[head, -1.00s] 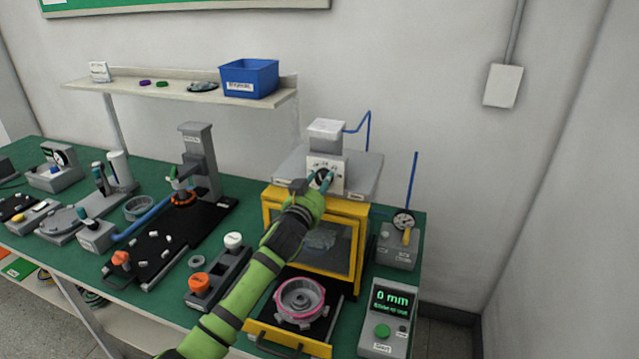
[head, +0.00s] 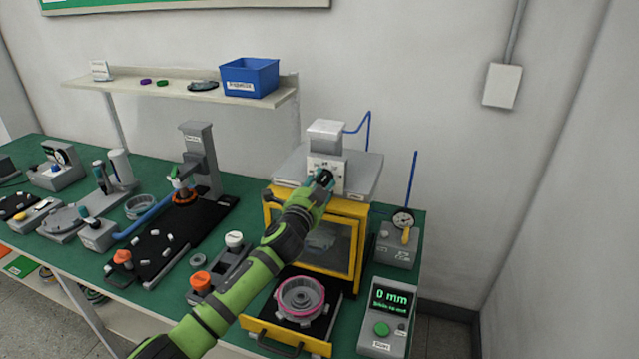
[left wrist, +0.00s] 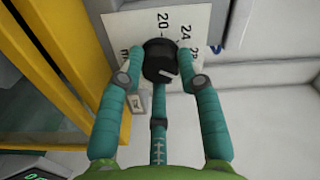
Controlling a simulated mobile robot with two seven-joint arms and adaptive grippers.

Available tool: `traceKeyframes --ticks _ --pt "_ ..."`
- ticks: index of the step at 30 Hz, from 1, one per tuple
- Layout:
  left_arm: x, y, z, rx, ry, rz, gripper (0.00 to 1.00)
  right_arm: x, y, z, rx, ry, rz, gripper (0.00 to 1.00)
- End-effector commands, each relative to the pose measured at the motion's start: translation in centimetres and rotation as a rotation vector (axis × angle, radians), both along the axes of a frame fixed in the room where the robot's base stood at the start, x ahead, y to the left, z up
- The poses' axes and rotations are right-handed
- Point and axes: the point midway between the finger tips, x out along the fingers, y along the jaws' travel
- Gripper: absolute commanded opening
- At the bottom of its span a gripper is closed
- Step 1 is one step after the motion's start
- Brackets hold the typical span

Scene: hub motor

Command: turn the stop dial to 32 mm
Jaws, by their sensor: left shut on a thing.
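The stop dial is a black knob with a white pointer line (left wrist: 158,54), on a white scale plate (left wrist: 136,28) that also shows in the head view (head: 341,166). The numbers 20 and 24 are readable on the plate; a further one at the right is partly covered. The pointer line lies at the knob's lower right in the left wrist view; the number it points to is hidden by a finger. My left gripper (head: 322,180) is shut on the dial, its teal fingers on both sides of the knob. My right gripper is not in view.
The dial sits on a grey unit above a yellow-framed cabinet (head: 358,208). A display box (head: 383,342) at the front right reads 0 mm, with a smaller unreadable line. A gauge stand (head: 397,247) is to the right. A drawer with a pink-ringed hub (head: 301,297) is pulled out below.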

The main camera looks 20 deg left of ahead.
Motion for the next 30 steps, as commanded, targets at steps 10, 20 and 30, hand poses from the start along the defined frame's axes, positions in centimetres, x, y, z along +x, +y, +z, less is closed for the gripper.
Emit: traceKeyframes --ticks 10,20,30 --pt "0.08 -0.22 0.69 0.111 -0.018 -0.005 0.03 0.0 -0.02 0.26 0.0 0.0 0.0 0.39" --pt "0.07 -0.22 0.65 0.125 -0.017 -0.005 0.03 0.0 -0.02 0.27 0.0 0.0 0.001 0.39" --pt "0.05 -0.19 0.47 0.123 -0.013 -0.004 0.59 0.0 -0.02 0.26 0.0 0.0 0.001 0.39"
